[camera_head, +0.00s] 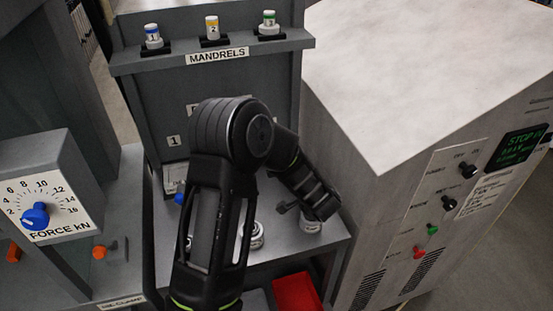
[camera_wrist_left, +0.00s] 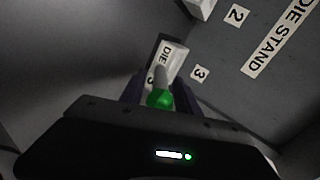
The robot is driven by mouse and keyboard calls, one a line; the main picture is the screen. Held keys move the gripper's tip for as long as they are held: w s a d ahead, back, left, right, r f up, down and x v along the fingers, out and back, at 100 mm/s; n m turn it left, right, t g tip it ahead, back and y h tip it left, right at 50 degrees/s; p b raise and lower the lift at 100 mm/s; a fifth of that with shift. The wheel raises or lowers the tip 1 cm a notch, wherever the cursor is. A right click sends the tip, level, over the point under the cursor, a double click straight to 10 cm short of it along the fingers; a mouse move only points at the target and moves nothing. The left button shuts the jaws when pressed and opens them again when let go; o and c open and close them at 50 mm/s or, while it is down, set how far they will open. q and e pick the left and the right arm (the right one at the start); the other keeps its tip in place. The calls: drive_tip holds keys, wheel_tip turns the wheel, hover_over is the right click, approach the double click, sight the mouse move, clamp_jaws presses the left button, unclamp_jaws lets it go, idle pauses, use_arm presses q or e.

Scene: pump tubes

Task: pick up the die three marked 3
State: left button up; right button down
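The die three is a dark block with a white label (camera_wrist_left: 171,62) reading DIE and 3 in the left wrist view. A grey stem and a green knob (camera_wrist_left: 160,98) show in front of its label. My left gripper (camera_wrist_left: 157,90) has its dark fingers on either side of the green knob. I cannot tell whether they touch it. In the head view my left arm reaches over the stand, and its wrist (camera_head: 318,202) is at the stand's right end. The fingers and the die three are hidden there. My right gripper is not in view.
The die stand shelf (camera_head: 335,243) carries a round metal piece (camera_head: 257,236) left of my wrist. Mandrels 1 (camera_head: 153,38), 2 (camera_head: 212,29) and 3 (camera_head: 269,24) stand on the rack behind. A large cabinet (camera_head: 400,215) is close on the right. A red bin (camera_head: 296,293) is below.

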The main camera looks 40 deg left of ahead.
use_arm(q)
drive_tip(key=shift+s+d+r, duration=0.1)
drive_tip(key=shift+d+r, duration=0.05)
idle(0.4)
clamp_jaws()
idle(1.2)
drive_tip(key=shift+r, duration=0.1)
